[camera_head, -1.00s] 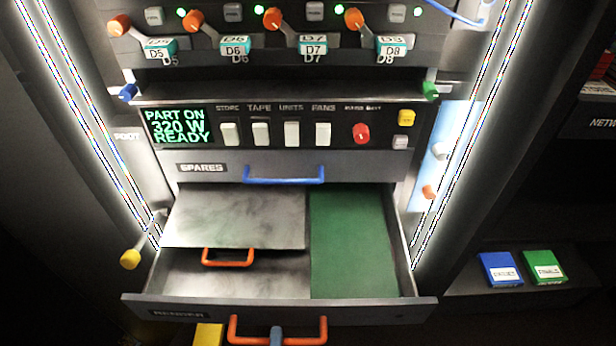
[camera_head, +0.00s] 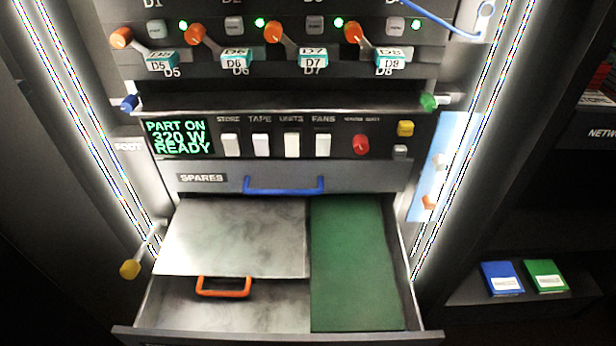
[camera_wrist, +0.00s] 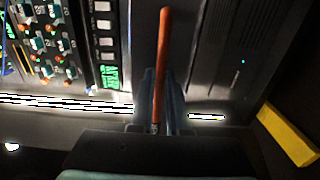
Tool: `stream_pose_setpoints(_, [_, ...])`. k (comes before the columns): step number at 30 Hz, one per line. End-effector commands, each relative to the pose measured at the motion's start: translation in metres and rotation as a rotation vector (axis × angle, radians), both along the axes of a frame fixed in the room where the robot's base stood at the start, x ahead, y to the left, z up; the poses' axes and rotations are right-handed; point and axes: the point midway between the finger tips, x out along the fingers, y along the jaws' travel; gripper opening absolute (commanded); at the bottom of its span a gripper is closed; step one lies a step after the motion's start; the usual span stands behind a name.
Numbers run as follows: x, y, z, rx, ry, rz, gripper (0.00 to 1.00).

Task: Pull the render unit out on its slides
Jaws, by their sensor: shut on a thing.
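The render unit (camera_head: 280,335) is a dark drawer standing well out of the cabinet, its front at the bottom edge of the head view. Inside lie a pale smoky plate (camera_head: 235,235) on the left and a green board (camera_head: 355,265) on the right. A small orange handle (camera_head: 223,293) stands at the plate's near edge. In the wrist view my gripper (camera_wrist: 159,95) is shut on the unit's orange front handle (camera_wrist: 164,45), with a dark finger on each side. In the head view this front handle and my gripper are below the frame.
Above is the SPARES drawer (camera_head: 200,178), shut, with a blue handle (camera_head: 284,186). A yellow-ended lever (camera_head: 131,268) sticks out at the left. Blue (camera_head: 501,278) and green (camera_head: 545,275) boxes sit on a shelf at the right. A yellow bar (camera_wrist: 288,135) shows in the wrist view.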

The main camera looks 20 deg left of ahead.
Motion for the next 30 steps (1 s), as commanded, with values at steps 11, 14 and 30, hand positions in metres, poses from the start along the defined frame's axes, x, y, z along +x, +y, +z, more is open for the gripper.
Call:
stream_pose_setpoints(11, [-0.023,-0.008,-0.001,-0.001,0.006,-0.003,0.0])
stream_pose_setpoints(14, [-0.029,-0.009,-0.001,0.0,0.005,-0.002,0.0])
stream_pose_setpoints(30, [-0.056,-0.017,-0.001,-0.001,0.005,-0.003,0.0])
